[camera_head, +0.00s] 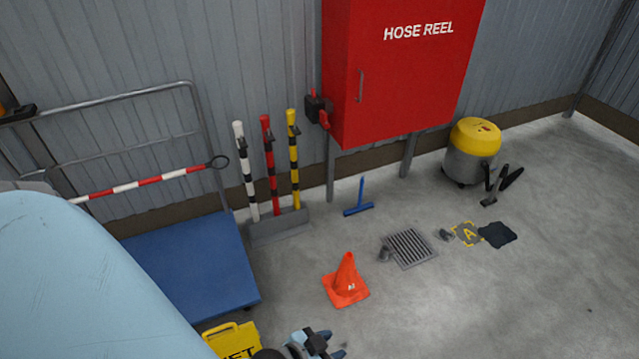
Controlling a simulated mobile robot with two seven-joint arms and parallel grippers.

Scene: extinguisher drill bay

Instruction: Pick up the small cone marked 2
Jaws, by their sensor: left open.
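A small orange cone (346,280) stands upright on its square base on the concrete floor, right of the picture's middle bottom. My left gripper (316,343) shows at the bottom edge, below and a little left of the cone. It is open and apart from the cone, and part of it is cut off by the frame. My right gripper is not in view.
A floor drain (410,248) with small dark pieces lies right of the cone. A blue trolley (190,262) and a yellow wet-floor sign (233,338) stand left. A yellow vacuum (473,150) stands back right. The right floor is mostly clear.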

